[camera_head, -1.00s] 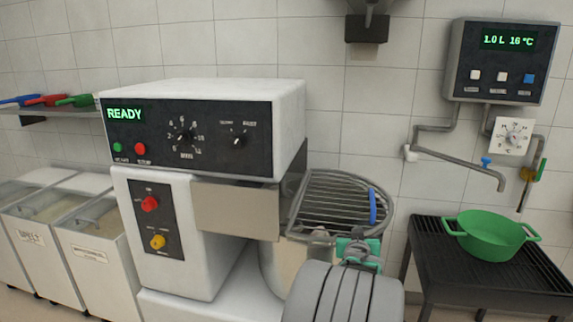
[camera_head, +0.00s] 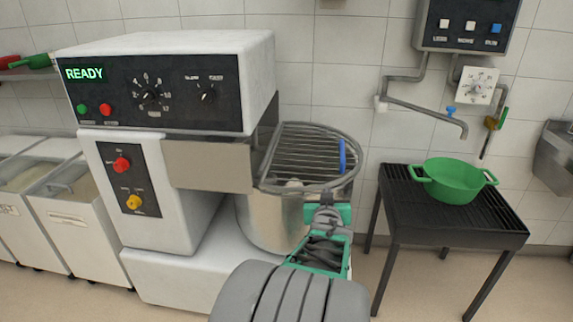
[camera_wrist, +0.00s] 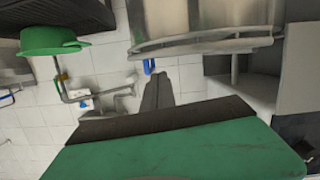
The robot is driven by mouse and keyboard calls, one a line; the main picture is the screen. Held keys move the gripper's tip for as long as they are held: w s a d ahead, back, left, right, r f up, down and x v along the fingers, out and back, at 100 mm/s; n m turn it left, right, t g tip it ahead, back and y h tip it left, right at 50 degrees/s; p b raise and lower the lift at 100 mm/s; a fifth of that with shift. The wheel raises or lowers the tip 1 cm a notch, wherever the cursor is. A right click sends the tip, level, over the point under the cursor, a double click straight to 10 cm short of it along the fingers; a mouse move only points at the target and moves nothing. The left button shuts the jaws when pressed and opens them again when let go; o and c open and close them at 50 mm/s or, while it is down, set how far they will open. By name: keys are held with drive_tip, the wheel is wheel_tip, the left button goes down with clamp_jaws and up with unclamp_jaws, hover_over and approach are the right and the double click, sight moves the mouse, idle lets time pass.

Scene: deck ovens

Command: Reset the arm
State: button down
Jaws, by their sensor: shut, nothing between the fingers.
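My gripper (camera_wrist: 157,90) is shut and empty in the wrist view. Its dark fingers point towards the blue handle (camera_wrist: 150,66) of the mixer's wire guard, and I cannot tell the gap between them. In the head view my green and grey arm reaches towards the front of the mixer bowl (camera_head: 265,222), below the guard. The fingers are hard to make out there. The blue handle (camera_head: 343,156) stands at the right side of the wire guard (camera_head: 300,150), which lies over the bowl.
The white mixer (camera_head: 165,60) reads READY. A green pot (camera_head: 455,180) stands on a black slatted stand (camera_head: 450,224) to the right, under a wall tap (camera_head: 430,112). Flour bins (camera_head: 75,215) stand at the left. Floor shows between mixer and stand.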

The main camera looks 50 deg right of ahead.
drive_tip(key=w+a+r+n+y+p, duration=0.1)
drive_tip(key=w+a+n+y+p, duration=0.15)
drive_tip(key=w+a, duration=0.4)
drive_tip(key=w+a+r+n+t+y+p, duration=0.1)
drive_tip(key=w+a+r+y+p, duration=0.15)
drive_tip(key=a, duration=0.65)
drive_tip(key=w+a+r+n+y+p, duration=0.1)
drive_tip(key=w+a+n+y+p, duration=0.15)
drive_tip(key=w+a+p, duration=0.4)
drive_tip(key=s+a+r+n+g+y+p, duration=0.1)
drive_tip(key=s+a+y, duration=0.1)
drive_tip(key=a, duration=0.6)
drive_tip(key=s+a+r+n+g+y+p, duration=0.1)
drive_tip(key=s+a+n+g, duration=0.1)
drive_tip(key=s+a, duration=0.3)
drive_tip(key=s+a+r+n+g+y+p, duration=0.1)
drive_tip(key=s+a, duration=0.3)
drive_tip(key=a, duration=0.7)
drive_tip(key=shift+a+r+n+g+y, duration=0.4)
drive_tip(key=shift+g+y, duration=0.3)
drive_tip(key=shift+y, duration=0.15)
drive_tip(key=shift+s, duration=0.1)
